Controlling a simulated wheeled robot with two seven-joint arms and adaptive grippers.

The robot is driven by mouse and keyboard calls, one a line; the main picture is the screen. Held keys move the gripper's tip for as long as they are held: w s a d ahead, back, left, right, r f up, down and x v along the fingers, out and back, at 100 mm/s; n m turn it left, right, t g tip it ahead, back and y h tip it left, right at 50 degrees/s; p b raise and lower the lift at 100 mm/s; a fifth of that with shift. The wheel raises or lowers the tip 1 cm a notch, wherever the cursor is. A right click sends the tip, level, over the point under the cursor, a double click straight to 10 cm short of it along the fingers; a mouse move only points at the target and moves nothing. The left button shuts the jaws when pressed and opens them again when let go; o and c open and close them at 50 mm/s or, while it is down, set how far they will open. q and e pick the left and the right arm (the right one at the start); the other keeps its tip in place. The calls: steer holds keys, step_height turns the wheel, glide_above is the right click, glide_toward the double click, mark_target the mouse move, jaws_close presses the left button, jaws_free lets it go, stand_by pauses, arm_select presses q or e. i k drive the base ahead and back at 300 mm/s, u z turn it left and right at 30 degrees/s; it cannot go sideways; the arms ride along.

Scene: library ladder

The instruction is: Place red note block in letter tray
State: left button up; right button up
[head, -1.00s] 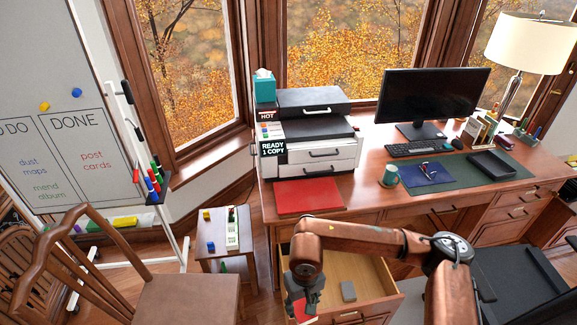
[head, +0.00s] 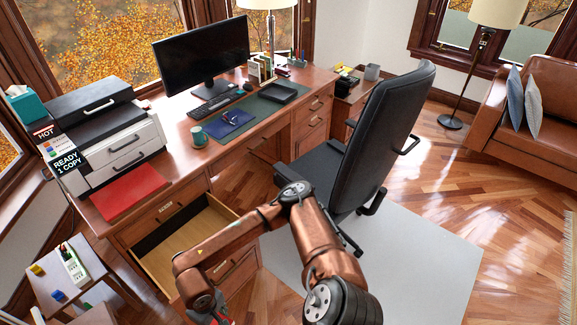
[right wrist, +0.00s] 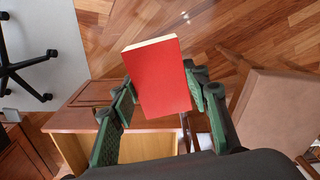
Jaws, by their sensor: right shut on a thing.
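The red note block (right wrist: 161,74) is between the fingers of my right gripper (right wrist: 163,86) in the right wrist view, with its pale page edge at the top. That gripper is shut on it. In the head view the right gripper (head: 214,319) is at the bottom edge, mostly cut off, with a sliver of red beside it. It is in front of the open drawer. The letter tray, a black shallow tray (head: 280,93), lies on the desk's dark green mat, far from the gripper. It looks empty. My left gripper is not in view.
The desk drawer (head: 170,255) stands open below the red folder (head: 128,191). A black office chair (head: 380,140) stands at the desk's front, near the tray side. The green mug (head: 198,136), blue notepad (head: 232,122) and monitor (head: 203,52) stand around the mat.

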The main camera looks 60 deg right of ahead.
mark_target(285, 96)
steer(key=z, duration=3.7)
steer(key=i, duration=5.3)
steer(key=u, duration=2.5)
steer(key=i, duration=0.2)
steer(key=z, duration=0.4)
